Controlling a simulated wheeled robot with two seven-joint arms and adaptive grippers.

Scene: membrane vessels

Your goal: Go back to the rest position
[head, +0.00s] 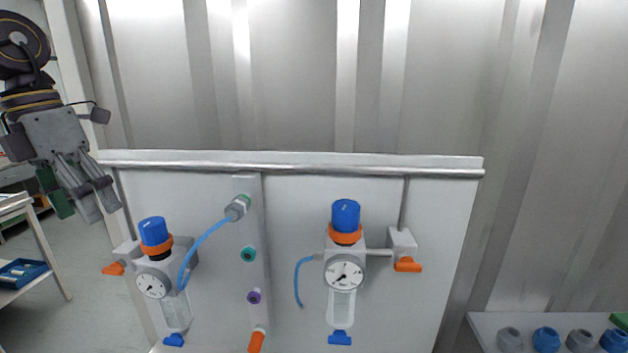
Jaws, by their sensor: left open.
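My left gripper (100,205) hangs at the upper left, fingers pointing down and slightly right. It is open and I see nothing between its fingers. It is in front of the panel's left edge, above and left of the left vessel unit (153,283). The right gripper is not in view.
A white panel (290,205) with a top rail carries the left unit and a right unit (344,275), both with blue caps and gauges. A blue hose (205,240) joins the left unit to a fitting (237,208). A shelf (485,325) with caps stands lower right.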

